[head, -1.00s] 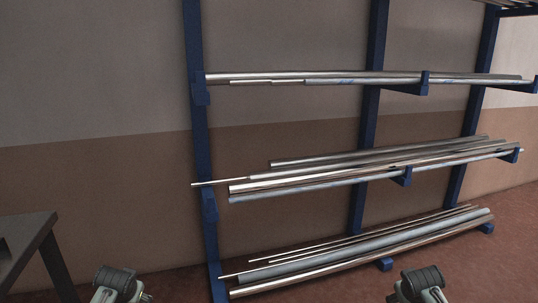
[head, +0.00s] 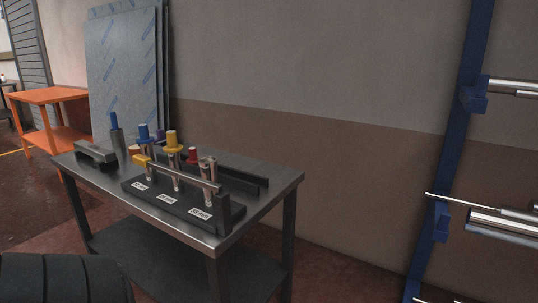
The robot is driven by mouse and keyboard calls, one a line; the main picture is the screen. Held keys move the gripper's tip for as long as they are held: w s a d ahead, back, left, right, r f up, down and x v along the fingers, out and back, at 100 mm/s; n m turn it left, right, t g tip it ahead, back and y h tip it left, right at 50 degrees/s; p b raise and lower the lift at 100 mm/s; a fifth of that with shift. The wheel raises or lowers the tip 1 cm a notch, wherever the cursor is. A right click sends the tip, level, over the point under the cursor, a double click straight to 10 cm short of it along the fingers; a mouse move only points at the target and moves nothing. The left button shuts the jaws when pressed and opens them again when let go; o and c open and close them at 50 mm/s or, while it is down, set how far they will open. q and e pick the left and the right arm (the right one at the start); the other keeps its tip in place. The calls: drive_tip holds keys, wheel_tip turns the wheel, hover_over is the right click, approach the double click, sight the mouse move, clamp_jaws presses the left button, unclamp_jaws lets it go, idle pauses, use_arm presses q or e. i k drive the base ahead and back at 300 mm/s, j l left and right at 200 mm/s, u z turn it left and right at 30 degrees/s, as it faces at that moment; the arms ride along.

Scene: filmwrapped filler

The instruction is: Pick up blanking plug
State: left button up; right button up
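A metal table (head: 262,190) stands left of centre in the head view. On it is a black rack (head: 225,214) with white labels along its front and upright metal pieces. Colored caps top several pieces: a blue cap (head: 143,131), a yellow cap (head: 172,140) and a red cap (head: 193,153). A smaller yellow piece (head: 141,160) shows at the left end of the rack's bar. I cannot tell which of these, if any, is the blanking plug. Neither gripper shows; a dark ribbed part at the bottom left may be mine.
A grey block with a handle (head: 95,154) and a blue-topped cylinder (head: 115,135) stand on the table's left. Sheets (head: 125,70) lean on the wall behind. An orange table (head: 48,97) is far left. A blue rack (head: 465,120) with metal bars stands right.

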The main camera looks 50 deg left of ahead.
sight(193, 158)
drive_tip(key=u, duration=2.05)
drive_tip(key=i+j+z, duration=0.1)
drive_tip(key=z, duration=0.55)
drive_tip(key=i+j+z, duration=0.1)
drive_tip(key=j+z, duration=0.2)
drive_tip(key=j, duration=0.25)
drive_tip(key=j+z, duration=0.3)
drive_tip(key=j, duration=0.3)
drive_tip(key=j+z, duration=0.2)
drive_tip(key=j, duration=0.95)
drive_tip(key=i+j, duration=0.15)
drive_tip(key=j, duration=0.15)
drive_tip(key=i+j, duration=0.15)
drive_tip(key=j, duration=0.2)
drive_tip(key=i+j, duration=0.15)
drive_tip(key=j, duration=0.15)
drive_tip(key=i+j, duration=0.1)
drive_tip(key=j, duration=0.25)
